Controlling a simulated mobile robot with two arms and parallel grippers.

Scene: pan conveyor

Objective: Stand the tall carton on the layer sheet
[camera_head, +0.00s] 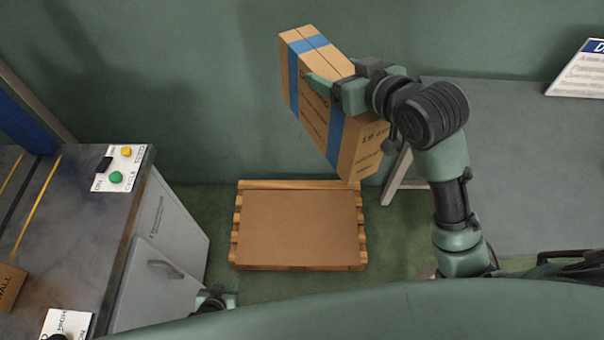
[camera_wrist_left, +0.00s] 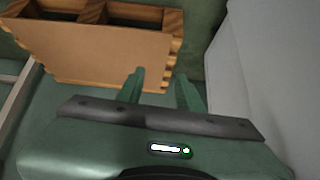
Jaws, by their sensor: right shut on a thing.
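The tall carton (camera_head: 305,110), brown with blue bands, is held up in the air above the back of the pallet, tilted in the head view. My right gripper (camera_head: 334,92) is shut on its upper part. The layer sheet (camera_head: 300,228) is a flat brown sheet lying on the wooden pallet, and its top is bare. It also shows in the left wrist view (camera_wrist_left: 95,50). My left gripper (camera_wrist_left: 160,82) is empty, its two fingers apart, low in front of the pallet. Little of the left arm shows in the head view.
The wooden pallet (camera_head: 300,185) stands on the green floor against the wall. A grey cabinet (camera_head: 165,225) with a button panel (camera_head: 119,168) and conveyor stands at left, with another carton (camera_head: 10,286) at its edge. A grey table (camera_head: 530,160) stands at right.

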